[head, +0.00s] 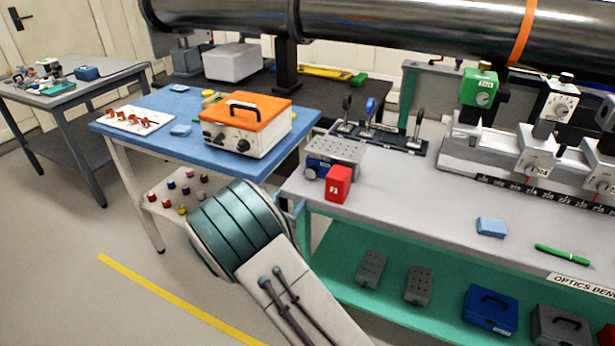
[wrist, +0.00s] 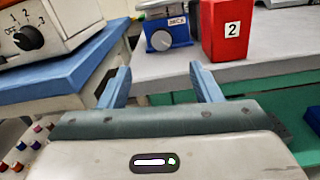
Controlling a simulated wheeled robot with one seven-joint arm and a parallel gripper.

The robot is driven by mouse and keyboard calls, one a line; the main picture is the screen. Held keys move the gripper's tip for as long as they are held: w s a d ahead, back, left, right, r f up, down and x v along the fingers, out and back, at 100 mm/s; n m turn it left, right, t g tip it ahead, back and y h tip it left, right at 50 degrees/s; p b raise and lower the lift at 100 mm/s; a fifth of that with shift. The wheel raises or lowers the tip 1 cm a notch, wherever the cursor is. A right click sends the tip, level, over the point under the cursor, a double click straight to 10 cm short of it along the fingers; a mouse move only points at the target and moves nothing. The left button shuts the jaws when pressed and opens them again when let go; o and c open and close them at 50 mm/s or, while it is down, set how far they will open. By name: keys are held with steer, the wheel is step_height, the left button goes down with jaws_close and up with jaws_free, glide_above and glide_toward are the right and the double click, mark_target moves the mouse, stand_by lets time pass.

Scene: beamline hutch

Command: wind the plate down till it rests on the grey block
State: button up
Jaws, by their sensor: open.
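The plate (head: 336,149) is a grey top with holes on a small blue jack near the left end of the optics bench. In the wrist view the jack (wrist: 182,32) shows a blue body, a white label and a round grey knob (wrist: 161,40) facing me. The plate's edge (wrist: 158,4) is cut off at the top there. I cannot make out a grey block under the plate. My gripper (wrist: 160,74) is open and empty, its two blue fingers pointing toward the bench edge, short of the knob and below it. In the head view my arm mostly hides it.
An orange-topped box (head: 246,125) sits on the blue table to the left. Grey blocks with holes (head: 371,269) lie on the green shelf below.

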mark_target(311, 173)
steer(key=p+x, duration=0.1)
steer(key=x, duration=1.1)
steer(key=shift+d, duration=0.1)
steer(key=c, duration=1)
